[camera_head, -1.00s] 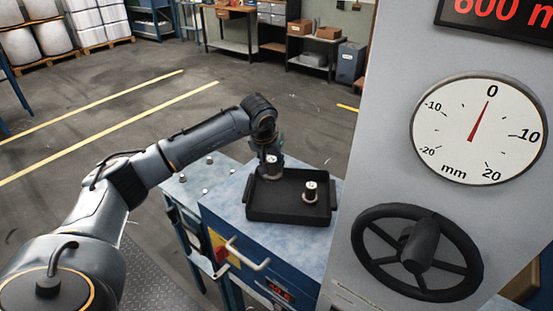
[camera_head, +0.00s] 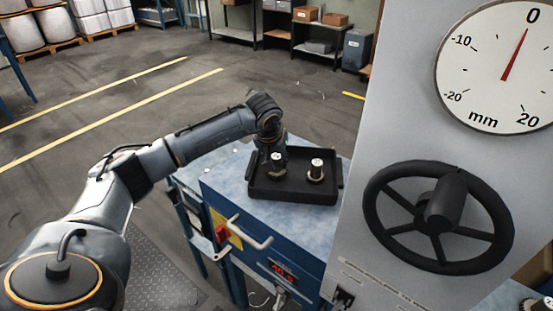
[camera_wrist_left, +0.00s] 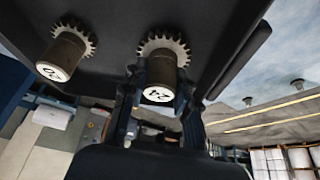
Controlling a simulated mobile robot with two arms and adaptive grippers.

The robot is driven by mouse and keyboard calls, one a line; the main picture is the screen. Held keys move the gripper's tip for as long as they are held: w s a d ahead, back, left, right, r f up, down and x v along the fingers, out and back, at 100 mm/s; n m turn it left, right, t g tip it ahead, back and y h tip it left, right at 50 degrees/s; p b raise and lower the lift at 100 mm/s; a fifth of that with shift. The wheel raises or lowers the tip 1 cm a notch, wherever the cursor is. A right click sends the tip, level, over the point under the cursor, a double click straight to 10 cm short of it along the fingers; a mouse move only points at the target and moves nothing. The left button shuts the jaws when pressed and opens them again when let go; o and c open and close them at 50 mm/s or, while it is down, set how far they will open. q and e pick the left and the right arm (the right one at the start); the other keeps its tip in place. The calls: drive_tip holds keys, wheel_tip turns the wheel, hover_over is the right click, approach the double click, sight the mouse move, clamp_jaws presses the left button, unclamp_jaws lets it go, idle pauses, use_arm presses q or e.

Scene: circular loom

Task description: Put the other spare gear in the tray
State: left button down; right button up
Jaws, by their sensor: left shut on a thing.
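The black tray (camera_head: 300,198) sits on the blue cabinet top. A spare gear with a pale-capped hub marked 20 (camera_head: 316,172) stands upright in its right part; it also shows in the left wrist view (camera_wrist_left: 62,58). My left gripper (camera_head: 277,167) is low over the tray's left part, shut on the hub of the other spare gear, marked 24 (camera_wrist_left: 163,70). This gear's white cap (camera_head: 277,157) shows between the fingers in the head view. I cannot tell whether its toothed end touches the tray floor. My right gripper is out of view.
Small knobs (camera_wrist_left: 297,83) stand on the cabinet top beside the tray. A grey machine column with a dial (camera_head: 505,70) and a black handwheel (camera_head: 438,218) rises close on the right. The tray rim surrounds both gears.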

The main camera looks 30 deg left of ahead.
use_arm(q)
drive_tip(key=shift+f, duration=0.1)
drive_tip(key=shift+f+b, duration=0.25)
drive_tip(key=shift+b, duration=0.1)
drive_tip(key=c, duration=0.9)
unclamp_jaws()
drive_tip(key=shift+c, duration=0.2)
drive_tip(key=v, duration=1.2)
drive_tip(key=shift+s, duration=0.15)
